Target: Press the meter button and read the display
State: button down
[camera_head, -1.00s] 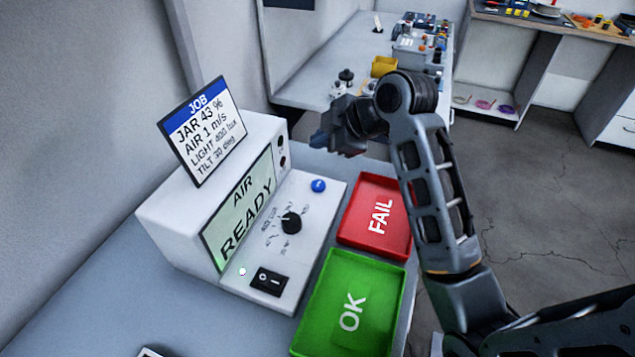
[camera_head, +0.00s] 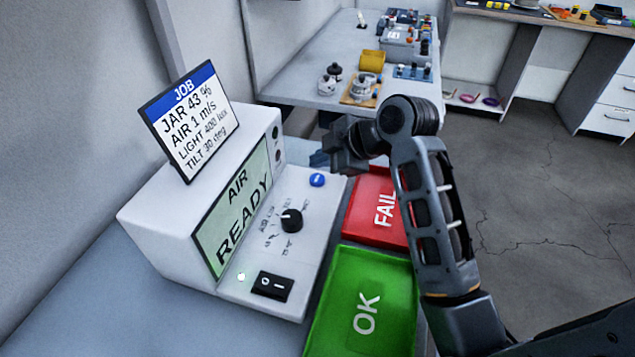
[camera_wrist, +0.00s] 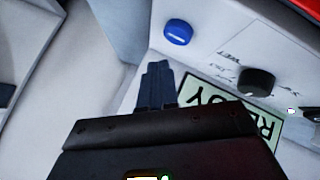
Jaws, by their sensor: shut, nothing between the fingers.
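The white meter (camera_head: 150,215) stands on the bench with its display (camera_head: 237,205) reading "AIR READY". A blue button (camera_head: 317,180) sits at the far end of its sloped panel, beyond the black dial (camera_head: 291,220). In the wrist view the shut, empty fingers (camera_wrist: 158,82) lie below and left of the blue button (camera_wrist: 178,32), with the dial (camera_wrist: 257,83) to the right.
A job card (camera_head: 190,120) on the meter lists JAR 43 %, AIR 1 m/s, LIGHT 400 lux and TILT 30 deg. A red FAIL tray (camera_head: 362,225) and green OK tray (camera_head: 340,320) lie right of the meter. A second bench (camera_head: 300,75) with devices stands behind.

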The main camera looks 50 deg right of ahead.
aim_at(321, 180)
jog(key=shift+w+f+b, duration=0.1)
jog(key=shift+f+b, duration=0.25)
jog(key=shift+f, duration=0.45)
jog(key=shift+f, duration=0.15)
dwell(1.5)
jog(key=shift+f+b, duration=0.25)
jog(key=shift+b, duration=0.05)
jog(key=shift+f+b, duration=0.3)
jog(key=shift+f, duration=0.15)
dwell(0.6)
dwell(0.4)
jog(key=shift+r+p, duration=0.75)
jog(key=shift+r, duration=0.15)
notch_tip(321, 180, up, 5)
jog(key=p, duration=0.4)
